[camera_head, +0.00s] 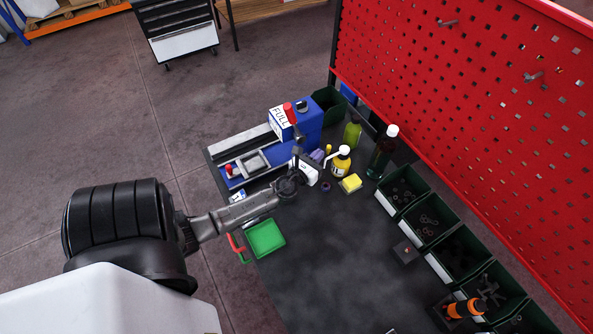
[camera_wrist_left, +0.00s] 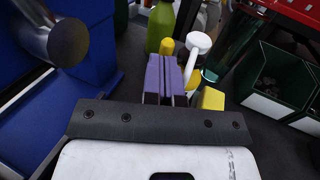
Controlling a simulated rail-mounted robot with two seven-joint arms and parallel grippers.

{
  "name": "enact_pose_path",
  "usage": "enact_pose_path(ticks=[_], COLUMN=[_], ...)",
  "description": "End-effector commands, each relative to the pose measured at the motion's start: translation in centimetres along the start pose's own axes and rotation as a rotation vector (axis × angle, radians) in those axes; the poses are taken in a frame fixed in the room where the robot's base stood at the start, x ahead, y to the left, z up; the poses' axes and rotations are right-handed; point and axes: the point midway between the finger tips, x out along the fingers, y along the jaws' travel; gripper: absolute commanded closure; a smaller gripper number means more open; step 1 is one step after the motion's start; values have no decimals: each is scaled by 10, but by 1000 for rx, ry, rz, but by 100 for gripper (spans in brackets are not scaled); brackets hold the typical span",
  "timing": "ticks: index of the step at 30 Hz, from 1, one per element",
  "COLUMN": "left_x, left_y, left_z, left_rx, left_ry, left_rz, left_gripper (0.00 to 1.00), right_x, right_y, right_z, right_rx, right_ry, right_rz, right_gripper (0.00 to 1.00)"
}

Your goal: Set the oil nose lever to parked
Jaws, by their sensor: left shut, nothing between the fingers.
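A blue unit (camera_head: 312,118) with a "FULL" label stands at the back left of the dark table. A red-topped part (camera_head: 289,110) and a dark jointed fitting (camera_head: 299,138) are at its front; I cannot tell for certain which part is the oil nose lever or its setting. In the left wrist view a metal cylinder with a dark round end (camera_wrist_left: 66,42) sits at upper left, before blue surfaces. My left gripper (camera_head: 317,155) is shut and empty, to the right of the fitting. Its purple fingers (camera_wrist_left: 165,76) are together in the left wrist view, apart from the cylinder.
A yellow bottle with white spout (camera_head: 341,162), a yellow block (camera_head: 350,184), a green bottle (camera_head: 352,134) and a dark bottle (camera_head: 383,150) stand close right of my left gripper. A green tray (camera_head: 265,238) lies nearer. Green bins (camera_head: 404,188) line the red pegboard (camera_head: 465,85). The table middle is clear.

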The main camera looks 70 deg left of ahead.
Motion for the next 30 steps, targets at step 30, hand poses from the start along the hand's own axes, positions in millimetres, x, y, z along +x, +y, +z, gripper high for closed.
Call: enact_pose_path(ticks=[30], left_x=[-112], left_y=[10], left_z=[0], left_rx=[-1], left_ry=[0], left_rz=[-9], left_gripper=[100], right_x=[17], right_y=[0], right_z=[7], right_rx=[-3], right_ry=[-2], right_rz=[2], right_gripper=[57])
